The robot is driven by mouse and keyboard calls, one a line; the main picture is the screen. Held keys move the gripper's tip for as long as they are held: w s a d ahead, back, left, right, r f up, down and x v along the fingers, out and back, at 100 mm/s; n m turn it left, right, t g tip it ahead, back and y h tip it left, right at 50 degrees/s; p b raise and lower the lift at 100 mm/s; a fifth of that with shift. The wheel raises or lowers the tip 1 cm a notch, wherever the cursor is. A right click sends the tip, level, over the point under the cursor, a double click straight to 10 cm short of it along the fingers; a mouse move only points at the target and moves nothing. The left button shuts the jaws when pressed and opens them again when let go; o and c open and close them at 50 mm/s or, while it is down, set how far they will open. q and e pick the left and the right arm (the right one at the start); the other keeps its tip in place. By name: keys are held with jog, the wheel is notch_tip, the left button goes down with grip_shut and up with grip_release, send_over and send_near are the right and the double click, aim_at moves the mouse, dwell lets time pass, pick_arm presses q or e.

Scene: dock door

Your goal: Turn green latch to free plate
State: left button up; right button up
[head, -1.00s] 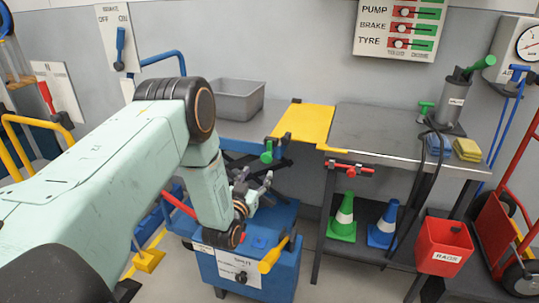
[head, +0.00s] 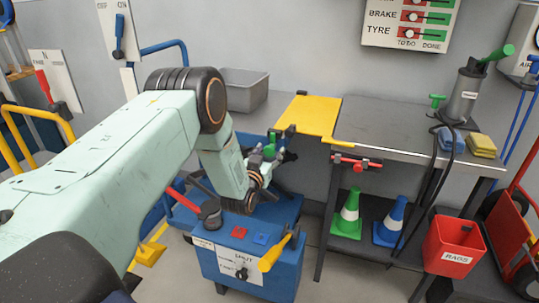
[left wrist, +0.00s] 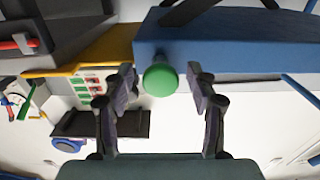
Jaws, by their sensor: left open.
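The green latch (head: 270,152) is at the edge of the blue-framed lift table, left of the yellow plate (head: 306,116). In the left wrist view the latch's round green knob (left wrist: 160,80) sits between the fingertips, with a gap on both sides. My left gripper (head: 262,158) is open at the latch and partly covers it in the head view; it also shows in the left wrist view (left wrist: 160,84). The yellow plate lies flat, bridging the lift table and the grey bench. My right gripper is not in view.
A red latch (head: 356,163) is on the front edge of the grey bench (head: 385,130). A blue control box (head: 250,262) with a yellow lever (head: 275,253) stands below my left arm. A grey bin (head: 244,90) sits behind. Green and blue cones (head: 390,222) fill the lower shelf.

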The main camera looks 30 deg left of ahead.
pick_arm(q)
jog(key=shift+w, duration=0.25)
jog(key=shift+c, duration=0.2)
jog(key=c, duration=1.1)
jog(key=shift+n, duration=0.3)
jog(key=n+b, duration=0.1)
jog(key=n, duration=0.3)
jog(key=n+b, duration=0.1)
jog(key=n, duration=0.3)
jog(key=shift+n+b, duration=0.35)
jog(key=shift+n, duration=0.05)
jog(key=n+b, duration=0.1)
jog(key=n, duration=0.3)
jog(key=shift+n+b, duration=0.3)
jog(key=shift+b, duration=0.1)
jog(key=shift+r+n+b, duration=0.1)
jog(key=shift+n+b, duration=0.7)
jog(key=shift+n, duration=1.1)
